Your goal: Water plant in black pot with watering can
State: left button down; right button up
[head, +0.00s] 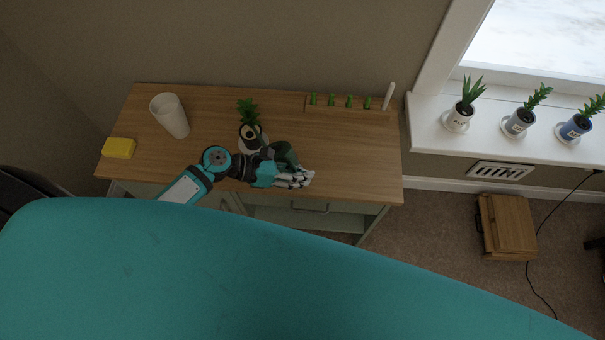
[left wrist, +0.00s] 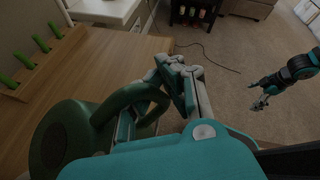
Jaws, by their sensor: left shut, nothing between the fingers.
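A leafy green plant (head: 248,110) stands on the wooden table in a pot (head: 249,131) that looks dark and cream; my left arm hides its lower part. A dark green watering can (head: 284,152) stands just right of it, partly behind my left gripper (head: 297,180). In the left wrist view the can's round body (left wrist: 62,140) and curved handle (left wrist: 128,97) show close beside my left gripper (left wrist: 178,75). The left fingers are shut with nothing between them; whether they touch the handle is unclear. My right gripper (left wrist: 260,100) hangs over the carpet, too small to judge.
On the table (head: 350,155) are a white cup (head: 170,116), a yellow block (head: 118,148) and a wooden rack (head: 330,102) with green pegs and a white stick. Three potted plants line the windowsill (head: 430,115). A wooden box (head: 508,226) is on the floor.

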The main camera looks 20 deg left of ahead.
pick_arm(q)
jog(key=shift+a+r+n+h+p, duration=0.55)
jog(key=shift+r+p, duration=0.4)
jog(key=shift+r, duration=1.25)
jog(key=s+d+f+m+t+y, duration=0.1)
jog(key=d+f+m+y, duration=0.3)
jog(key=f, duration=0.4)
jog(key=shift+s+d+t+y, duration=0.4)
jog(key=shift+s+d, duration=0.15)
jog(key=shift+s, duration=0.3)
dwell(0.3)
